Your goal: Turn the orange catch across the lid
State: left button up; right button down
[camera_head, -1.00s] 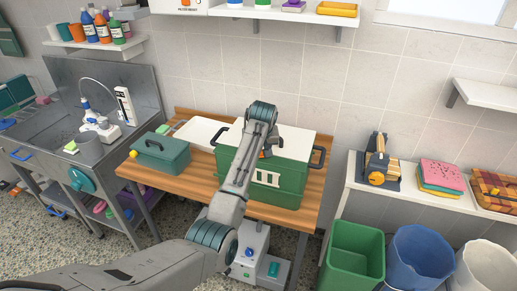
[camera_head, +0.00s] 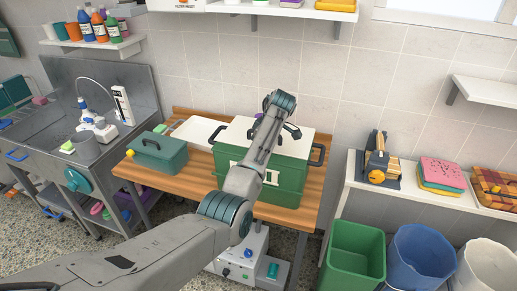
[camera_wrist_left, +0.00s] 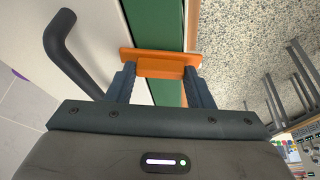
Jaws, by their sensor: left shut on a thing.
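The green crate (camera_head: 290,178) stands on the wooden bench with a white lid (camera_head: 238,131) on top. My left arm reaches over it and hides the catch and my left gripper's fingers in the head view. In the left wrist view, the orange catch (camera_wrist_left: 160,64) is a short bar lying between the fingers of my left gripper (camera_wrist_left: 160,82), which is shut on it. The white lid (camera_wrist_left: 100,20) and its black bar handle (camera_wrist_left: 68,55) lie left of the catch, with green crate surface (camera_wrist_left: 155,25) behind it. My right gripper is not in view.
A teal lidded box (camera_head: 158,153) stands on the wooden bench (camera_head: 200,187) left of the crate. A sink (camera_head: 60,125) is further left.

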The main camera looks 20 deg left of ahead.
pick_arm(q)
jog(key=shift+w+n+g+b, duration=0.1)
jog(key=shift+n+g+b, duration=0.4)
jog(key=shift+n, duration=0.6)
jog(key=o, duration=1)
jog(key=shift+r, duration=0.1)
jog(key=shift+d+r+b, duration=0.2)
jog(key=shift+r+b, duration=0.15)
jog(key=shift+b, duration=0.15)
jog(key=v, duration=1)
jog(key=shift+s, duration=0.2)
